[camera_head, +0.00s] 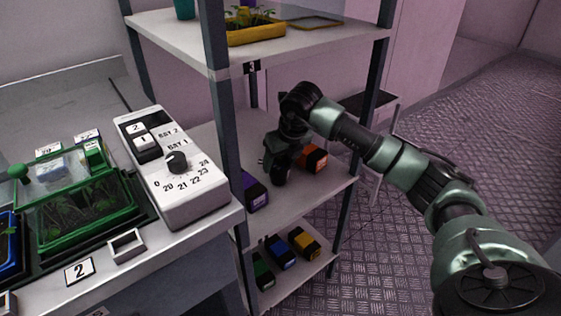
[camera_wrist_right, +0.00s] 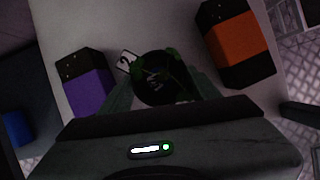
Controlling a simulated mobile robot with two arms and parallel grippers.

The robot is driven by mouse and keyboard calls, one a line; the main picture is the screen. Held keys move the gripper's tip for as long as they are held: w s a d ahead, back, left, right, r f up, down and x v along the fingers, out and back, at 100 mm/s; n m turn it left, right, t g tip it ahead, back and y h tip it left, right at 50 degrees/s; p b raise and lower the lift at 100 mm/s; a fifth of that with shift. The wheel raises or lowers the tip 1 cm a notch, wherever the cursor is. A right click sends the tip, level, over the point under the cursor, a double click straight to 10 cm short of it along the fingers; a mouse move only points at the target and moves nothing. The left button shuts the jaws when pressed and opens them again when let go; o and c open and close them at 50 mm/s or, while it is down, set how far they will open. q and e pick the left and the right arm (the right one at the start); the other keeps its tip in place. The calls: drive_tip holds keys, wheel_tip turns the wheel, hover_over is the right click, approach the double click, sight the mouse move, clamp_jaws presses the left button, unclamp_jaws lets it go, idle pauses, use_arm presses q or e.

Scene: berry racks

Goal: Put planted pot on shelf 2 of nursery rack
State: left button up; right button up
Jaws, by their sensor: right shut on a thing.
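The nursery rack's middle shelf (camera_head: 290,212) shows in the head view below the shelf tagged 3. My right gripper (camera_head: 277,172) is over this shelf, between a purple-and-black box and an orange-and-black box. In the right wrist view my right gripper (camera_wrist_right: 160,88) is shut on the dark round planted pot (camera_wrist_right: 152,88), which has green leaves. A tag 2 (camera_wrist_right: 127,62) lies beside the pot on the pale shelf surface. I cannot tell whether the pot's base touches the shelf. In the head view the gripper hides most of the pot. My left gripper is out of view.
The purple box (camera_head: 255,190) and the orange box (camera_head: 313,158) flank the gripper closely. A yellow tray (camera_head: 255,33) sits on the shelf above. Several boxes stand on the lower shelf (camera_head: 305,270). A bench with a control box (camera_head: 188,195) is at left.

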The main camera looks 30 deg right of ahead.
drive_tip(key=o, duration=1.8)
drive_tip(key=shift+s+r, duration=0.1)
drive_tip(key=shift+r, duration=0.3)
drive_tip(key=p+v, duration=0.1)
drive_tip(key=v, duration=0.4)
drive_tip(key=s+a, duration=0.1)
drive_tip(key=s, duration=1)
drive_tip(key=shift+s+f+b, duration=0.3)
drive_tip(key=shift+s+b, duration=0.05)
drive_tip(key=shift+s, duration=0.05)
